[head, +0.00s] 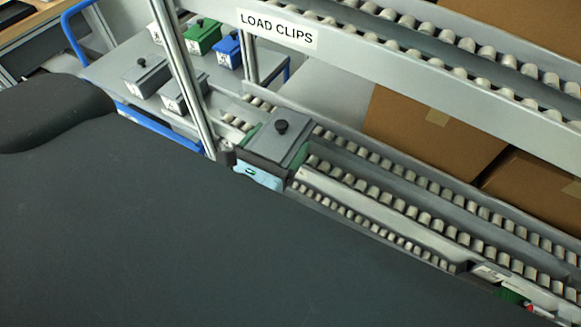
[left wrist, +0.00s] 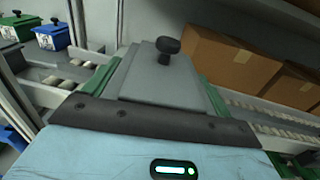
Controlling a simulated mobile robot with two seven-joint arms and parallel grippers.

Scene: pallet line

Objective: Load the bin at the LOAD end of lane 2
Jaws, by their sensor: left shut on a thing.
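A grey bin with a flat lid and a black knob (head: 278,146) is at the left part of the lower roller lane (head: 370,193). In the left wrist view the bin's lid (left wrist: 150,78) fills the middle, with green strips along both sides. My left gripper (head: 260,175), with a light blue body, is at the bin's near side and shut on it. Its dark bar (left wrist: 150,121) crosses in front of the lid. The fingertips are hidden, and I cannot tell whether the bin rests on the rollers or hangs just above them. My right gripper is out of view.
An upper roller rail signed LOAD CLIPS (head: 278,27) runs above the lane. A metal post (head: 183,75) stands left of the bin. A cart (head: 110,68) behind it carries grey, green (head: 201,36) and blue (head: 229,50) bins. Cardboard boxes (head: 430,135) stand behind. My arm hides the lower left.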

